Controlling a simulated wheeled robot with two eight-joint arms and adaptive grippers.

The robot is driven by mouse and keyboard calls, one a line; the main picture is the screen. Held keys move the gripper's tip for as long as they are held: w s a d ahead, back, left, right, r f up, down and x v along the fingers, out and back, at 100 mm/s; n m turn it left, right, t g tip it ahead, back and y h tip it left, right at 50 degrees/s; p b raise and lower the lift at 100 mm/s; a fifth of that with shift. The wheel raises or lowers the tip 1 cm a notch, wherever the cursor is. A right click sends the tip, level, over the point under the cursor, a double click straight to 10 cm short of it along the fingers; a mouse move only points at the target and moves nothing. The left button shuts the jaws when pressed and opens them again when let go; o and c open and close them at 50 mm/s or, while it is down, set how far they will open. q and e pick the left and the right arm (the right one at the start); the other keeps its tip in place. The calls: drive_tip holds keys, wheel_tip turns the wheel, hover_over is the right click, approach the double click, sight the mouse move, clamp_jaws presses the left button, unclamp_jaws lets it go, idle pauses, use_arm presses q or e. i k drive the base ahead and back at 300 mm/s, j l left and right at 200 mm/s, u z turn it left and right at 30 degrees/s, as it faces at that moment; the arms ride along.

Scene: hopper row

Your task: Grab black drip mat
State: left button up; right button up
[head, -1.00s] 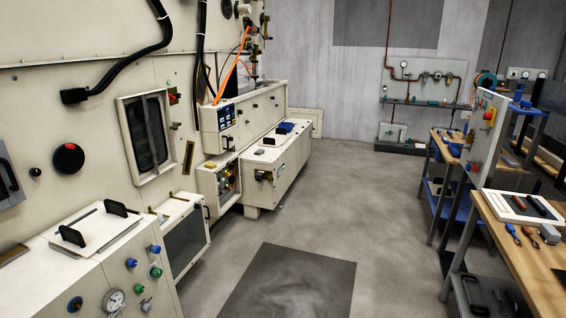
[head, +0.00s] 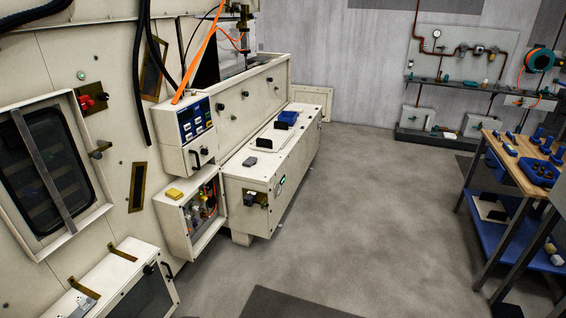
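Nothing in the head view is clearly the black drip mat. A dark flat rectangle (head: 285,304) on the floor is cut off by the bottom edge of the view. I cannot tell whether it is the drip mat or a floor marking. Neither my left nor my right gripper is in view.
A cream machine wall with a window (head: 45,165) fills the left. A long cream cabinet (head: 275,165) holds a blue item (head: 286,118) and a small dark grey block (head: 250,161). A wooden-topped workbench (head: 528,160) stands at right. The grey floor (head: 370,215) between is clear.

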sight(249, 163)
drive_tip(key=i+l+u, duration=0.2)
drive_tip(key=i, duration=0.35)
drive_tip(key=i+u, duration=0.2)
drive_tip(key=i, duration=0.3)
drive_tip(key=i+l+u, duration=0.1)
drive_tip(key=i+l, duration=0.15)
drive_tip(key=i, duration=0.35)
drive_tip(key=i+l+u, duration=0.15)
drive_tip(key=i+l, duration=0.15)
drive_tip(key=i, duration=0.35)
drive_tip(key=i+l+u, duration=0.1)
drive_tip(key=i+l, duration=0.3)
drive_tip(key=i, duration=0.2)
drive_tip(key=i+l+u, duration=0.1)
drive_tip(key=i+l, duration=0.3)
drive_tip(key=i, duration=0.15)
